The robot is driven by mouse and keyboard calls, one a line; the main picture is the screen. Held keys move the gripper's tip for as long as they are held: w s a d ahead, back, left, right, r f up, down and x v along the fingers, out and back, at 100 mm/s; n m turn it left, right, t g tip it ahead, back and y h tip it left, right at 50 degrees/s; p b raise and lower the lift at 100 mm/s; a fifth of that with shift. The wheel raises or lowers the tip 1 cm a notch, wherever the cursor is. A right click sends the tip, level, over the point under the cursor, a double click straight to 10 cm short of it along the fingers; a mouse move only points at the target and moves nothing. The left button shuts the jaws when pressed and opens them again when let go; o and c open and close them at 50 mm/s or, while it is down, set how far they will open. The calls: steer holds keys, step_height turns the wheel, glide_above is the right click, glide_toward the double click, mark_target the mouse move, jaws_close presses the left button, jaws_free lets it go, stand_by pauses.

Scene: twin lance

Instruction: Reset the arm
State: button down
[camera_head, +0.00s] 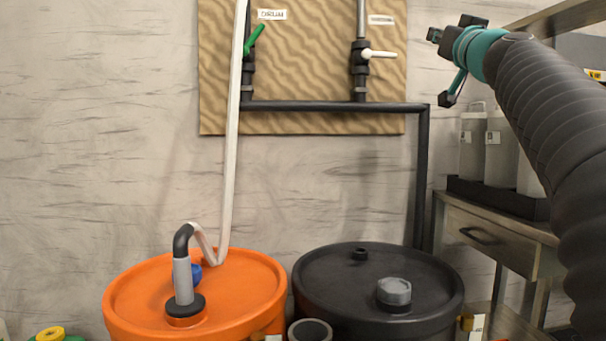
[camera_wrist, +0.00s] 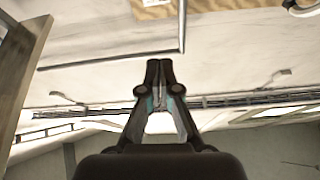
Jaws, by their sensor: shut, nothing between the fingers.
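My arm reaches in from the right in the head view, raised in front of the wall at the upper right. My gripper shows in the wrist view (camera_wrist: 159,68), its two dark fingertips together with nothing between them. It is apart from the drums and valves. In the head view the end of the arm is small and seen from behind, so the fingertips are hard to make out there.
An orange drum (camera_head: 245,285) with a suction lance and pale hose stands beside a black drum (camera_head: 325,270). Behind, a wooden board (camera_head: 310,70) carries a green-handled valve (camera_head: 254,40) and a white-handled valve (camera_head: 380,54). A drawer bench (camera_head: 490,233) stands right, near my arm.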

steer(key=s+a+f+n+g+y+p, duration=0.1)
steer(key=s+a+f+g, duration=0.25)
steer(key=f, duration=0.55)
steer(key=s+a+f+g+p, duration=0.1)
steer(key=s+a+f+g, duration=0.3)
steer(key=f, duration=0.5)
steer(key=s+a+f+n+g+y+p, duration=0.1)
steer(key=s+a+f+g, duration=0.1)
steer(key=a+f, duration=0.5)
steer(key=s+d+f+g+h+p, duration=0.1)
steer(key=s+f+g, duration=0.1)
steer(key=s+f, duration=0.5)
steer(key=s+d+f+m+g+h, duration=0.1)
steer(key=s+f+g, duration=0.2)
steer(key=s+f, duration=0.4)
steer(key=s+d+f+g+h+p, duration=0.1)
steer(key=s+f, duration=0.6)
steer(key=f, duration=1)
steer(key=shift+s+d+f+m+g+h+p, duration=0.35)
steer(key=shift+d+g+h, duration=0.2)
steer(key=shift+g, duration=0.4)
steer(key=c, duration=1.9)
jaws_free()
steer(key=shift+r, duration=0.1)
